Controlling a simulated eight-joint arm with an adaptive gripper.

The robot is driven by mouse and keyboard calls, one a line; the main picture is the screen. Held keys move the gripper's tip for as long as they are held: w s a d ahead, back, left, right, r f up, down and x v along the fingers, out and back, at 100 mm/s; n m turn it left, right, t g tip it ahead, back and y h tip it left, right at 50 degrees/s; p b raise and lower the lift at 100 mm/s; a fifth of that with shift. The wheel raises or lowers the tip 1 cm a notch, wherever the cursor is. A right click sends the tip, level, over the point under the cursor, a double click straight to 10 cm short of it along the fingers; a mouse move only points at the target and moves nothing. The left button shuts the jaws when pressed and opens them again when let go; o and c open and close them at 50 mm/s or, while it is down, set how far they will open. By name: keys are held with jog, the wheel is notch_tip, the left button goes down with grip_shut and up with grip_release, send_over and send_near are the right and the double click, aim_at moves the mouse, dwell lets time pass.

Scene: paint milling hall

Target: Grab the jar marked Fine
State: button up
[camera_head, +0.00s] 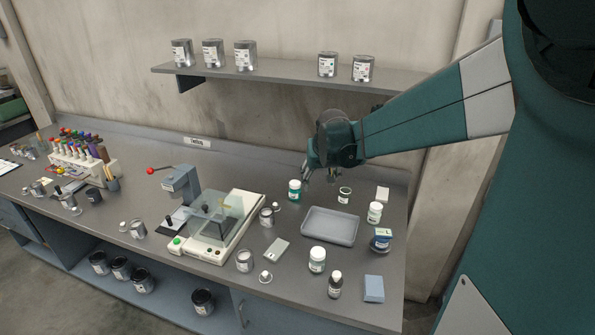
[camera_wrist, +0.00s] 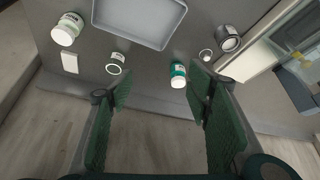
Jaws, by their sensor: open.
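No label reading "Fine" can be made out. A green jar with a white lid (camera_head: 295,190) stands on the bench left of my gripper; in the wrist view this jar (camera_wrist: 178,76) is between the fingers, nearer the right one. White jars with green labels stand right of the tray (camera_head: 375,213) and in front of it (camera_head: 317,261); one white jar (camera_wrist: 67,28) is at the wrist view's upper left. A small container (camera_head: 345,195) stands behind the tray. My gripper (camera_head: 320,178) is open and empty above the bench's back part; its fingers (camera_wrist: 160,85) point down.
A grey tray (camera_head: 330,239) lies in front of my gripper. A balance (camera_head: 215,235) and tins (camera_head: 266,217) stand to its left. A white block (camera_head: 383,194) lies to the right. A shelf with several tins (camera_head: 245,55) hangs above and behind.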

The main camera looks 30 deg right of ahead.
jog(key=w+d+f+m+p, duration=0.1)
jog(key=w+d+f, duration=0.15)
jog(key=d, duration=0.25)
jog(key=w+d+f+p, duration=0.1)
jog(key=w+d+f, duration=0.1)
jog(key=w+d, duration=0.15)
jog(key=m+g+p, duration=0.1)
jog(key=p, duration=0.2)
send_near(346, 188)
jog(key=shift+s+a+r, duration=0.1)
jog(key=shift+s+a, duration=0.3)
jog(key=shift+a, duration=0.1)
jog(key=shift+w+d+f+h, duration=0.15)
jog(key=shift+w+f, duration=0.05)
jog(key=shift+f, duration=0.4)
jog(key=shift+w+d+f+h, duration=0.1)
jog(key=shift+w+f+h, duration=0.1)
jog(key=shift+f, duration=0.4)
jog(key=shift+a+b+x, duration=0.15)
jog(key=shift+b+x, duration=0.05)
jog(key=shift+x, duration=1.1)
jog(key=shift+a+b+x, duration=0.1)
jog(key=shift+b+x, duration=0.05)
jog(key=shift+x, duration=1.2)
jog(key=shift+s, duration=0.15)
